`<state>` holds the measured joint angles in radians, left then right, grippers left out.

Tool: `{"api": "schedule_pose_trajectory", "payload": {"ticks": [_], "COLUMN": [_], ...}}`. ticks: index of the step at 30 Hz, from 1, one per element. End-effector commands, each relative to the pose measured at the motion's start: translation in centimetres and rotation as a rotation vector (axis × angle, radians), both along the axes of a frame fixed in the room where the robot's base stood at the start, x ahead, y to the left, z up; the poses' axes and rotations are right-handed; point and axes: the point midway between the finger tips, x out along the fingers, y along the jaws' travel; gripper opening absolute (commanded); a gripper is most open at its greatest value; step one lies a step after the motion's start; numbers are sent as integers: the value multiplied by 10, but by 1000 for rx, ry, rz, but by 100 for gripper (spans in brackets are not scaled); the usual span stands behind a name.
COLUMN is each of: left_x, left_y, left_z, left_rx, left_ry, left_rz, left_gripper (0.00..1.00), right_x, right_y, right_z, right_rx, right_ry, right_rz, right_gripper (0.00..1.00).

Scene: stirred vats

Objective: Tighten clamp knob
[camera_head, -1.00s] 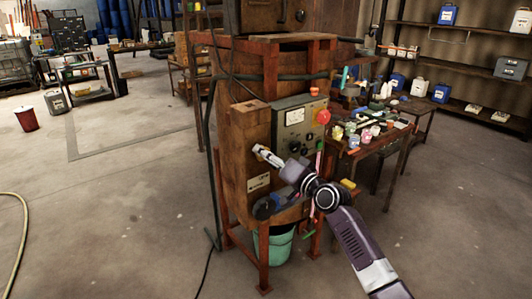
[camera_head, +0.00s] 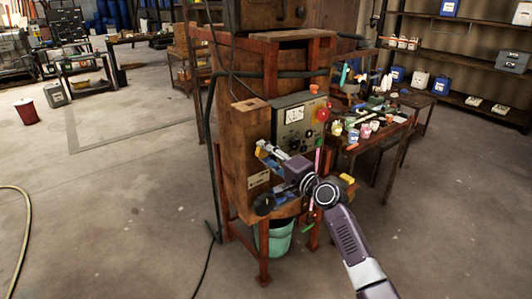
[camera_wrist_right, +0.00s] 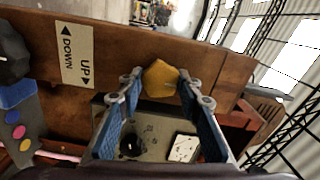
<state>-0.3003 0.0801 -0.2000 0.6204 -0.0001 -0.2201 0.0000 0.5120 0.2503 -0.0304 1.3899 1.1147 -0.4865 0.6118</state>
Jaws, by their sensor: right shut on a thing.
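A yellow faceted knob (camera_wrist_right: 160,78), which appears to be the clamp knob, sits by the edge of the brown vat structure in the right wrist view. My right gripper (camera_wrist_right: 160,88) has its two blue-padded fingers on either side of it, shut on it. In the head view my right gripper (camera_head: 263,150) is at the front of the brown box (camera_head: 242,160), just below and left of the grey control panel (camera_head: 291,113). A small yellow-orange spot of the knob (camera_head: 260,143) shows there at the fingertips. My left gripper is out of view.
The control panel carries a red button (camera_head: 322,115) and dark dials. An UP/DOWN label (camera_wrist_right: 74,56) is beside the knob. A teal bucket (camera_head: 275,240) stands under the vat. A cluttered table (camera_head: 385,135) is on the right. The floor at left is open.

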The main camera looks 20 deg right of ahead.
Motion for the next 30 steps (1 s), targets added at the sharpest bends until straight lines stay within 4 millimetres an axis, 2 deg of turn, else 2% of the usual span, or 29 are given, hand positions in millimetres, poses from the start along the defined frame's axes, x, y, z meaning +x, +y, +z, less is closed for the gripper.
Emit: {"api": "schedule_pose_trajectory", "payload": {"ticks": [13,14,18,30], "left_x": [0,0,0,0], "left_y": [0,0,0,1], "left_z": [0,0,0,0], "left_rx": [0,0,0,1], "left_ry": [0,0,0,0], "left_rz": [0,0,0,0], "left_gripper": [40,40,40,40], "right_x": [0,0,0,-5], "right_y": [0,0,0,-2], "right_z": [-1,-1,-1,-1], "right_rx": [12,12,11,8], "right_ry": [5,5,5,3], "right_rz": [0,0,0,0], "right_gripper": [8,35,50,50]}}
